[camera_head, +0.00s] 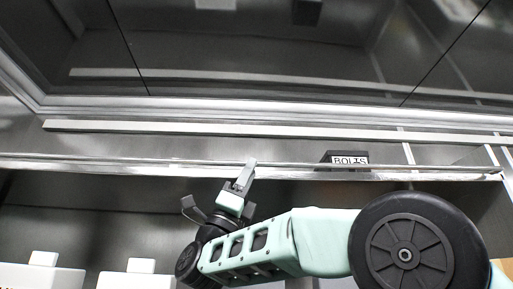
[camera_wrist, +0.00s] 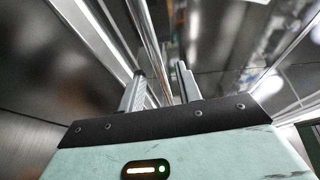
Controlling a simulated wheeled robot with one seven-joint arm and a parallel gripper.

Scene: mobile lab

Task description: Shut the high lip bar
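A long thin metal bar (camera_head: 120,164), seemingly the high lip bar, runs across the front of a metal shelf, with its right end near a slanted pale bracket. My gripper (camera_head: 247,172) reaches up to this bar from below, near the middle of its length. In the wrist view my gripper (camera_wrist: 160,76) has its two fingers apart. A shiny bar (camera_wrist: 151,40) runs away between them, with a gap visible on the right side. I cannot tell whether either finger touches it.
A dark bin labelled BOLTS (camera_head: 349,160) sits behind the bar, right of my gripper. A pale strip (camera_head: 270,131) runs parallel behind it, below dark glossy panels (camera_head: 260,55). White blocks (camera_head: 127,275) stand low at the left.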

